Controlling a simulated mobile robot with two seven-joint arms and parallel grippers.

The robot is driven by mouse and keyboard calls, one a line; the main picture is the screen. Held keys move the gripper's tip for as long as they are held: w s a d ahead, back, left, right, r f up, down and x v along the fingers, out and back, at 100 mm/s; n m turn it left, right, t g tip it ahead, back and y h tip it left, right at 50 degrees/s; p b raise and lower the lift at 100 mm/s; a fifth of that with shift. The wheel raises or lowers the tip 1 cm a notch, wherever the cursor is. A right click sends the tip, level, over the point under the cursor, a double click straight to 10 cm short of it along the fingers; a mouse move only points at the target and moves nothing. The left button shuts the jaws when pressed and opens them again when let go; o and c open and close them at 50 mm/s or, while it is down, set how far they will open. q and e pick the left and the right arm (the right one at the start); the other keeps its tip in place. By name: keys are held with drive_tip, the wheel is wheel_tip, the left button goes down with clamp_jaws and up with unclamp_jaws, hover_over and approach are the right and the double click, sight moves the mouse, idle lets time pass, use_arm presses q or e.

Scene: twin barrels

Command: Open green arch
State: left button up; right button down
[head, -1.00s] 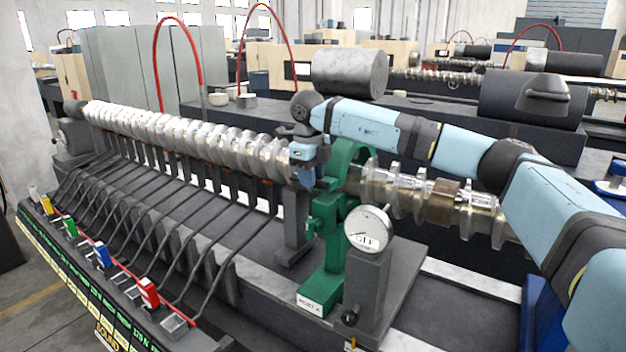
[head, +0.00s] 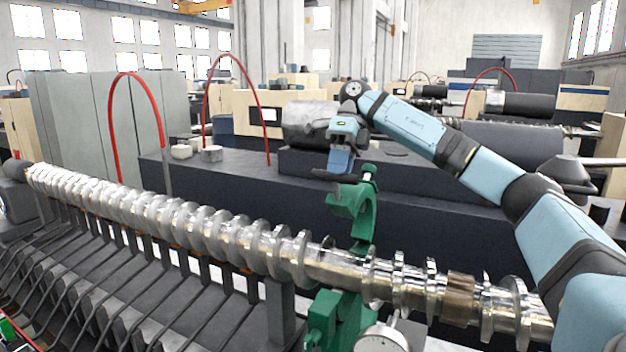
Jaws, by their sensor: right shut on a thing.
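The green arch (head: 354,214) stands raised above and behind the metal screw shaft (head: 335,270), its curve opening away from the lower green stand. The green stand (head: 335,318) sits below the shaft, in front of it. My right gripper (head: 340,172) is at the upper end of the arch and is shut on it; the fingertips are partly hidden. The arch's far lower end passes behind the shaft, so its joint is hidden. My left gripper is not in view.
A dial gauge (head: 380,340) stands at the bottom by the green stand. The long shaft crosses the picture, with a row of dark curved rods (head: 130,300) below its left part. A dark machine bed (head: 250,205) lies behind it.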

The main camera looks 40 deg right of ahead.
drive_tip(key=shift+w+d+r, duration=0.2)
drive_tip(key=shift+d+r, duration=0.1)
drive_tip(key=shift+d, duration=0.2)
drive_tip(key=shift+w+d+r, duration=0.15)
drive_tip(key=shift+d+r, duration=0.15)
drive_tip(key=shift+d, duration=0.2)
drive_tip(key=shift+w+d+r+y, duration=0.15)
drive_tip(key=shift+d+y, duration=0.15)
drive_tip(key=shift+d, duration=0.05)
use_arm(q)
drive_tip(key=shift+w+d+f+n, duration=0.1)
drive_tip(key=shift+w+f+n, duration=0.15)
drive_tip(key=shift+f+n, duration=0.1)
use_arm(e)
drive_tip(key=shift+d+g, duration=0.1)
drive_tip(key=shift+g, duration=0.2)
